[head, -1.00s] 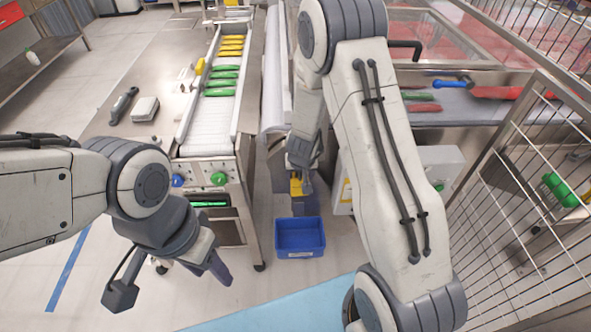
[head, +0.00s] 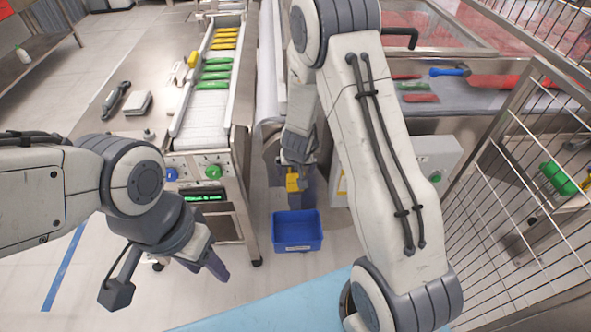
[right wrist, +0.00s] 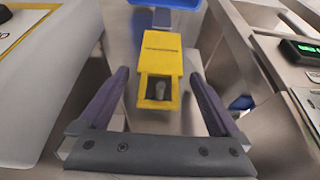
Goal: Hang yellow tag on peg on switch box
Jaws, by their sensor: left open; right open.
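The yellow tag (right wrist: 160,68) is in the middle of the right wrist view, between the two purple fingers of my right gripper (right wrist: 162,85). The fingers are spread, with a visible gap on both sides of the tag. A grey peg-like stub (right wrist: 160,89) shows inside the tag's square opening; I cannot tell what it is fixed to. In the head view the tag (head: 292,181) is small, beside my right gripper (head: 298,183). A grey box with a green button (head: 437,163), possibly the switch box, is partly behind my right arm. My left gripper (head: 203,268) is open and empty.
A blue bin (head: 297,245) stands on the floor below my right gripper. To the left is a conveyor (head: 203,115) with green and yellow items. A wire fence (head: 520,190) closes off the right side. The floor at the front left is clear.

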